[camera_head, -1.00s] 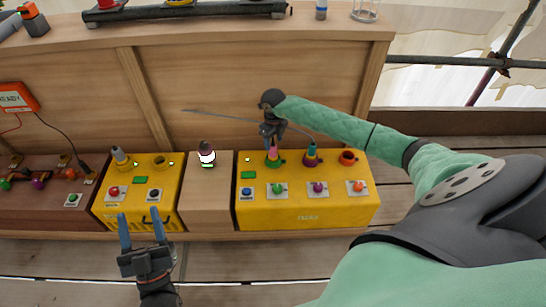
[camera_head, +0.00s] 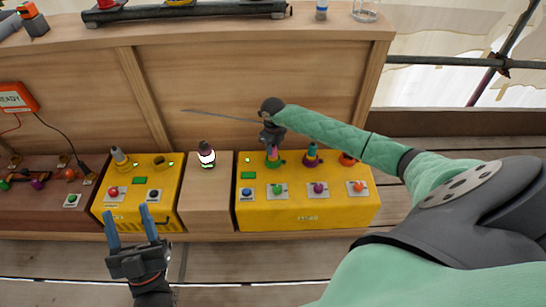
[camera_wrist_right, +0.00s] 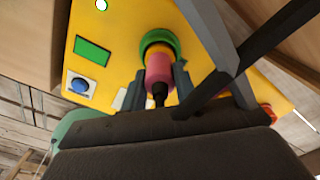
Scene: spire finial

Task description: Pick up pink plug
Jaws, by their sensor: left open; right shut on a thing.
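The pink plug (camera_wrist_right: 158,68) has a dark tip and stands in the green ring socket (camera_wrist_right: 157,43) on the right yellow box, as the right wrist view shows. My right gripper (camera_wrist_right: 157,82) has a finger on each side of the plug and is shut on it. In the head view the right gripper (camera_head: 271,138) reaches down onto the plug (camera_head: 272,151) from above, at the green socket (camera_head: 274,163), and hides part of it. My left gripper (camera_head: 131,224) is open and empty in front of the left yellow box.
The right yellow box (camera_head: 310,211) has a blue button (camera_head: 247,192) and several other buttons. A teal-topped plug (camera_head: 311,151) stands to the right. A dark bottle with a white band (camera_head: 206,155) stands between the boxes. The left yellow box (camera_head: 170,184) holds a grey-topped plug (camera_head: 120,157).

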